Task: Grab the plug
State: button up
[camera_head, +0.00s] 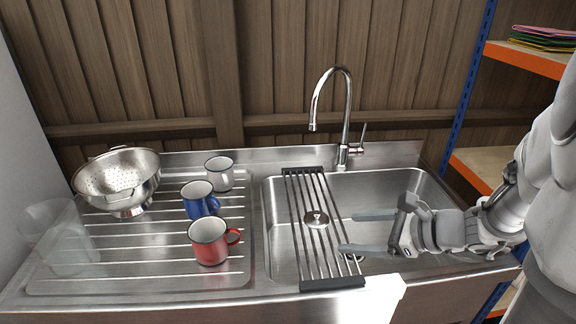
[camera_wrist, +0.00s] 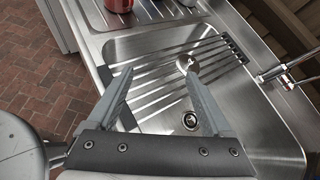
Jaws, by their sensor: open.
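The plug (camera_head: 316,219) is a small round metal disc with a knob on top. It lies on the black-ended bar rack (camera_head: 332,284) that spans the sink (camera_head: 400,192). In the wrist view the plug (camera_wrist: 188,63) shows just past the tip of the right finger. My gripper (camera_head: 347,232) is open and empty, reaching in from the right over the sink, with its fingers pointing left toward the plug. Its two fingers are spread wide in the wrist view (camera_wrist: 159,73). I see no contact with the plug.
A faucet (camera_head: 346,110) stands behind the sink. On the drainboard (camera_head: 150,272) are a red mug (camera_head: 208,246), a blue mug (camera_head: 197,200), a white mug (camera_head: 219,176), a colander (camera_head: 118,178) and a clear container (camera_head: 62,238). An orange-edged shelf (camera_head: 530,58) stands at right.

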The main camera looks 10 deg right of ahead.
jog(key=w+d+f+m+t, duration=0.2)
jog(key=d+m+t, duration=0.1)
jog(key=m, duration=0.2)
jog(key=b, duration=0.4)
send_near(320, 214)
jog(key=shift+h, duration=0.4)
jog(key=x, duration=0.4)
jog(key=a+x, duration=0.1)
jog(key=shift+a+r, duration=0.2)
jog(key=shift+a, duration=0.1)
jog(key=x, duration=0.4)
jog(key=shift+w+d+f+b, duration=0.15)
jog(key=shift+w+f+b, duration=0.2)
jog(key=shift+w, duration=0.1)
jog(key=shift+w+a, duration=0.25)
jog(key=shift+w, duration=0.1)
jog(key=shift+s+f, duration=0.1)
jog(key=shift+f, duration=0.05)
grip_shut()
